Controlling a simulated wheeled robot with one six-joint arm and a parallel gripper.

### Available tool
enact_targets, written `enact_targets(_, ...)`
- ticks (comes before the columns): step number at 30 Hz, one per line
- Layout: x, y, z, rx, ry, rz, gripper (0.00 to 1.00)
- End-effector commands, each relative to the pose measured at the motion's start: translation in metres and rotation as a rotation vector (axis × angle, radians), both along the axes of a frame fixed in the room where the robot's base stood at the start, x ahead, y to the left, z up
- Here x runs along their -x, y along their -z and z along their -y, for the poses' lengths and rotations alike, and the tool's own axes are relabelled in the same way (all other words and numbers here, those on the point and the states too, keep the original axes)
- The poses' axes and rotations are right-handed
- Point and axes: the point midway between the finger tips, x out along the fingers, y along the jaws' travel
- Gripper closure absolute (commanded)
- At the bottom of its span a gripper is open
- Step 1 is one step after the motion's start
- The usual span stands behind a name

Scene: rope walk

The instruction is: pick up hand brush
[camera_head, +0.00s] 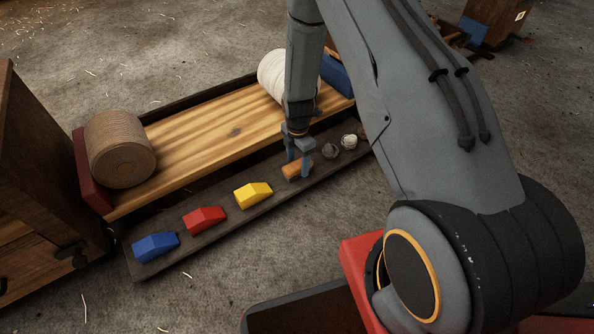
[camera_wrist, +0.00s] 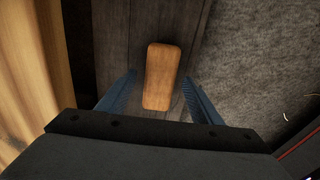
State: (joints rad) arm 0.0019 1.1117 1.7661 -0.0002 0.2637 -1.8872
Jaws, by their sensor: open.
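The hand brush (camera_head: 292,172) shows as a small orange-brown wooden block on the dark lower plank, right of the yellow block. In the wrist view its rounded wooden top (camera_wrist: 162,76) lies lengthwise between the two blue fingers. My gripper (camera_head: 298,164) is open and reaches down at the brush in the head view. In the wrist view my gripper (camera_wrist: 158,92) has a finger on each side of the brush, with a gap to each. Whether the brush has bristles underneath is hidden.
The dark plank (camera_head: 225,228) also holds a blue block (camera_head: 155,247), a red block (camera_head: 205,219), a yellow block (camera_head: 253,195) and small balls of twine (camera_head: 330,151). A lighter wooden board (camera_head: 210,145) runs behind it, with a rope spool (camera_head: 120,149) at its left end. Grey floor lies in front.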

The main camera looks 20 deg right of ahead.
Motion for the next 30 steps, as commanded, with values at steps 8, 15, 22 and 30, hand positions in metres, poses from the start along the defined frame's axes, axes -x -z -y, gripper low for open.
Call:
enact_targets(8, -0.001, 0.027, 0.000, 0.000, 0.000, 0.001, 0.41)
enact_targets(15, 0.000, 0.026, 0.000, 0.000, 0.000, 0.001, 0.52)
enact_targets(22, 0.000, 0.026, 0.000, 0.000, 0.001, 0.000, 0.91)
enact_targets(30, 0.000, 0.023, 0.000, 0.000, 0.001, 0.001, 0.91)
